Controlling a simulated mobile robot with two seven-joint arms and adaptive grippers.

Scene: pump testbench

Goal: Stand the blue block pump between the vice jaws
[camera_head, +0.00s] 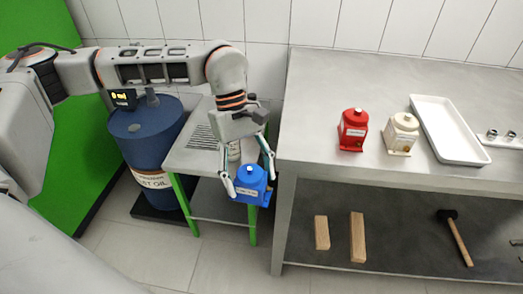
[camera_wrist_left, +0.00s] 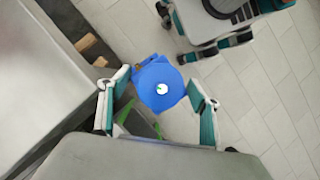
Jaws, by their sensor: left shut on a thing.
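The blue block pump (camera_head: 249,184) is held upright between the fingers of my left gripper (camera_head: 250,181), which is shut on it. The pump hangs in the air in front of the gap between the small green-legged table and the steel bench. In the left wrist view, the pump (camera_wrist_left: 158,84) shows from above with a white spot on its round top, and the left gripper's fingers (camera_wrist_left: 160,82) flank it. I cannot make out the vice jaws in either view.
The steel bench (camera_head: 320,90) carries a red pump (camera_head: 353,130), a cream pump (camera_head: 402,133) and a white tray (camera_head: 447,130). Wooden blocks (camera_head: 357,237) and a hammer (camera_head: 456,237) lie on its lower shelf. A blue oil drum (camera_head: 147,145) stands left of the small table (camera_head: 187,160).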

